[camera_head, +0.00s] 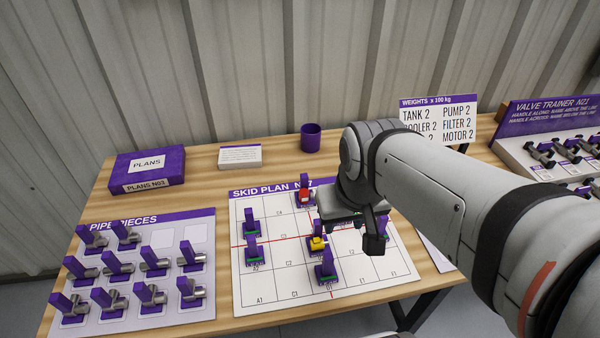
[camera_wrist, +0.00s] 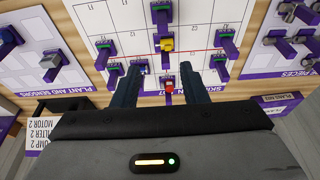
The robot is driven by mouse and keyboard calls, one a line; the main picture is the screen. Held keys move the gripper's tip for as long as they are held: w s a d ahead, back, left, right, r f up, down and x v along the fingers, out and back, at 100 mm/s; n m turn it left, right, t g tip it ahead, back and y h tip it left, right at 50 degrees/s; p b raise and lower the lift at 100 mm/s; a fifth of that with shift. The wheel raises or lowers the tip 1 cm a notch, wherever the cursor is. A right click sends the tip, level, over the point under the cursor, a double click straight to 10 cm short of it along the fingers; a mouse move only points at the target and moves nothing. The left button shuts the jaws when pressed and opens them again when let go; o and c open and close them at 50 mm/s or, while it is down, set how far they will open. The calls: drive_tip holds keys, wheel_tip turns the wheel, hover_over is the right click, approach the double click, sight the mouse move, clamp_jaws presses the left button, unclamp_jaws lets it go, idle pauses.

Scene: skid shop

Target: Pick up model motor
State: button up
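Several small models with purple upright tabs stand on the white skid plan board (camera_head: 275,296). One has a red body (camera_head: 304,196), one a yellow body (camera_head: 317,243), and others have green marks. I cannot tell which is the model motor. My gripper (camera_wrist: 160,72) is open and empty above the plan; the arm hides part of the board's right side in the head view. In the wrist view the red model (camera_wrist: 169,87) shows between the fingers, a blue-marked model (camera_wrist: 141,71) is partly hidden by the left finger, and the yellow model (camera_wrist: 167,45) lies beyond the fingertips.
A pipe pieces board (camera_head: 215,300) with several grey fittings lies at left. A purple plans box (camera_head: 150,165), a small card (camera_head: 240,156) and a purple cup (camera_head: 311,137) stand at the back. A weights sign (camera_head: 438,118) and a valve trainer (camera_head: 540,115) are at right.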

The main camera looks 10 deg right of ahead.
drive_tip(key=shift+o, duration=0.5)
drive_tip(key=shift+w, duration=0.25)
drive_tip(key=g+p, duration=0.2)
drive_tip(key=g, duration=0.1)
hover_over(318, 224)
wheel_tip(318, 224, down, 11)
drive_tip(key=shift+w+a, duration=0.15)
drive_tip(key=shift+w+d+f, duration=0.1)
drive_tip(key=shift+d+f, duration=0.05)
drive_tip(key=shift+f, duration=1.95)
drive_tip(key=shift+w+d+f, duration=0.1)
drive_tip(key=shift+d+f, duration=0.05)
drive_tip(key=shift+f, duration=1.9)
drive_tip(key=shift+c, duration=0.5)
clamp_jaws()
